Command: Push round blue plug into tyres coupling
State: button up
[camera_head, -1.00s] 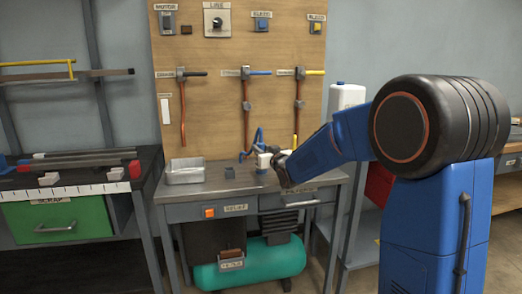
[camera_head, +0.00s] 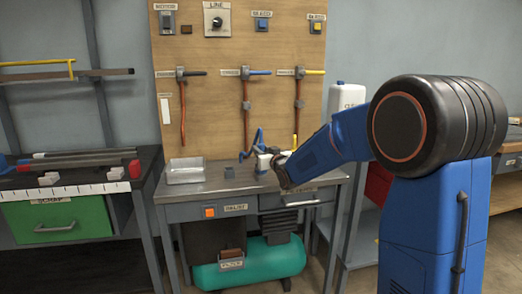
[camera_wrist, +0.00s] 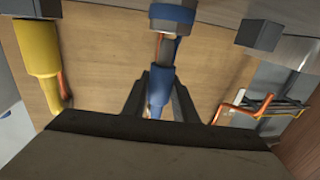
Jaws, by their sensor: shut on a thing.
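My gripper (camera_wrist: 158,88) is shut on the blue plug (camera_wrist: 156,95), which sits between its two dark fingers in the wrist view. The plug's grey tip points up the picture at a blue coupling (camera_wrist: 172,14). Tip and coupling look in line and very close; I cannot tell whether the tip is inside. In the head view my gripper (camera_head: 272,160) is low in front of the wooden board, above the bench. A blue curved hose (camera_head: 258,138) shows beside it. The plug and coupling are too small or hidden to make out there.
A yellow fitting (camera_wrist: 38,48) is left of the plug in the wrist view. The board (camera_head: 222,130) carries several labelled controls and pipes, one with a blue lever (camera_head: 259,72).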

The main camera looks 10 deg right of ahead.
jog(key=shift+f, duration=1.75)
jog(key=o, duration=1.1)
jog(key=shift+o, duration=0.2)
jog(key=s+d, duration=0.3)
jog(key=s, duration=1.4)
jog(key=shift+d, duration=0.2)
jog(key=s+d+f+g+h, duration=0.1)
jog(key=s+f+g, duration=0.2)
jog(key=s, duration=1)
jog(key=s+d+f+m+g+h, duration=0.1)
jog(key=s+f+g, duration=0.3)
jog(key=s, duration=0.9)
jog(key=s+d+f+m+g+h, duration=0.1)
jog(key=s+f+g, duration=0.3)
jog(key=s, duration=0.9)
jog(key=shift+s+d+g, duration=0.3)
jog(key=shift+s+g, duration=0.1)
jog(key=shift+g, duration=0.5)
